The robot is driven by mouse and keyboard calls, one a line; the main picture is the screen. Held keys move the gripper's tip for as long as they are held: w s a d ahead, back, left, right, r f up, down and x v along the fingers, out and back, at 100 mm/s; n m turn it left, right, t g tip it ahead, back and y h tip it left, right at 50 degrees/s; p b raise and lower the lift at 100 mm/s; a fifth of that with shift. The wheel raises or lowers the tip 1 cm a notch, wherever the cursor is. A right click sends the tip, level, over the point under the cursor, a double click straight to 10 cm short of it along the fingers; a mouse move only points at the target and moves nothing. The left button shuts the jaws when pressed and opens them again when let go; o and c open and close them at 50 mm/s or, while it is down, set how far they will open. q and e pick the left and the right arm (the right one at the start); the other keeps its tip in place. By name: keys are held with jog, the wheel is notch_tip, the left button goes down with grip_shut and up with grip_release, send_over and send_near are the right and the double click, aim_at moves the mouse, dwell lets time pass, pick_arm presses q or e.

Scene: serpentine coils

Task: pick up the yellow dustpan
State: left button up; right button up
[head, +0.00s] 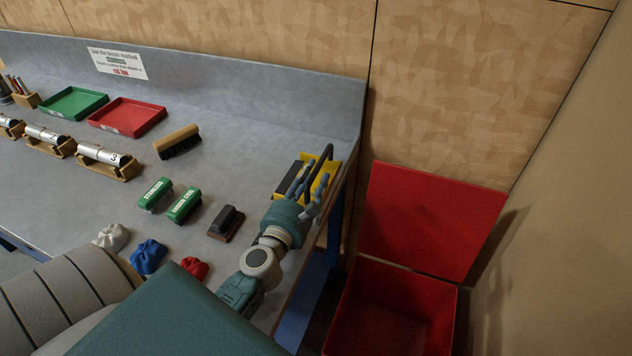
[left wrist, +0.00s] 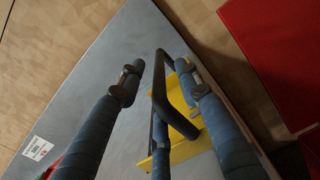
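The yellow dustpan (head: 321,184) lies near the right end of the grey workbench, and its dark curved handle (head: 320,165) rises above it. In the left wrist view the yellow pan (left wrist: 180,147) shows below the dark handle (left wrist: 159,90). My left gripper (head: 306,191) is at the dustpan and partly hides it in the head view. In the left wrist view its blue fingers (left wrist: 160,72) are spread, with the handle between them and gaps visible beside it. Whether any finger touches the handle I cannot tell. My right gripper is not in view.
An open red bin (head: 400,300) stands on the floor right of the bench (head: 235,120). Two green-topped blocks (head: 184,205), a dark block (head: 226,222) and a wooden brush (head: 177,141) lie left of the gripper. Green (head: 74,91) and red trays (head: 128,102) sit further back.

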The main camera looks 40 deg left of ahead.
aim_at(320, 162)
pick_arm(q)
jog(key=shift+r+x, duration=0.25)
jog(key=shift+x, duration=0.9)
jog(key=x, duration=0.3)
jog(key=shift+f+p, duration=0.25)
jog(key=shift+p, duration=0.1)
grip_shut()
jog(key=shift+r, duration=0.15)
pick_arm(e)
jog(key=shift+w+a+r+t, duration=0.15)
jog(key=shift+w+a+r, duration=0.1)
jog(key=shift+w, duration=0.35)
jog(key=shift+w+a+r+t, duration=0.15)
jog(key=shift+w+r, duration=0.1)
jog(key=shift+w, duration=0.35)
